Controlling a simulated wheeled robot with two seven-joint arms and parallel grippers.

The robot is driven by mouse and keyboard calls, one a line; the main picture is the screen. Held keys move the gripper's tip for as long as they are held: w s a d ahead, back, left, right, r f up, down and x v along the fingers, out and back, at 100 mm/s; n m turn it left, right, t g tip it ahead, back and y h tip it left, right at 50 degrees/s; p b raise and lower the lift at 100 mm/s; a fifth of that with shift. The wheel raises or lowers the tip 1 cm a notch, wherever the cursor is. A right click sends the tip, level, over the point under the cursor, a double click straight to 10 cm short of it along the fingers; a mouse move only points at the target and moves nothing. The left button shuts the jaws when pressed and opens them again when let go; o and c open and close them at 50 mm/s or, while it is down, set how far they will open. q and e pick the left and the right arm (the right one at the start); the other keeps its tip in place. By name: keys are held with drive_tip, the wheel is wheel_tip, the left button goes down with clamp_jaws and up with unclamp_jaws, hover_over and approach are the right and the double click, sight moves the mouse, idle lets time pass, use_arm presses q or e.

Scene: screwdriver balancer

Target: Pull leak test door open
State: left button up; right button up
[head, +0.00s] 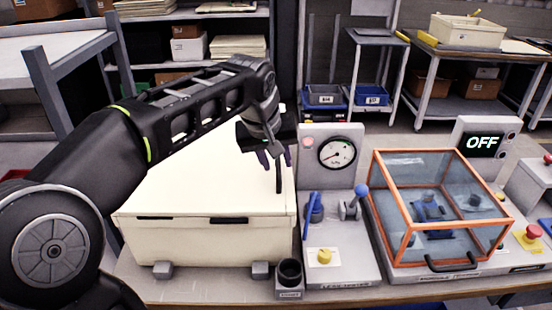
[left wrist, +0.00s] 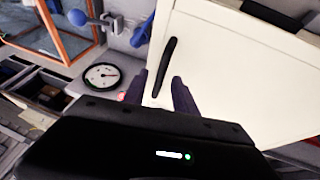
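A cream box (head: 190,215) stands on the bench, with a slim black handle (head: 279,178) near the right edge of its upper face. It looks like the leak test door, seen also as a cream panel (left wrist: 235,75) in the left wrist view. My left gripper (head: 275,158) is above the box's right part, close to the handle. In the left wrist view its two dark fingers (left wrist: 157,92) are apart, with the handle (left wrist: 165,66) just ahead, lined up with the gap. I cannot tell whether they touch it. My right gripper is out of view.
Right of the box is a panel with a pressure gauge (head: 337,153), blue levers (head: 361,190) and a yellow knob (head: 324,257). A small black cup (head: 289,272) sits at the front.

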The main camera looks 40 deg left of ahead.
use_arm(q)
drive_tip(key=shift+c, duration=0.4)
clamp_jaws()
idle(0.9)
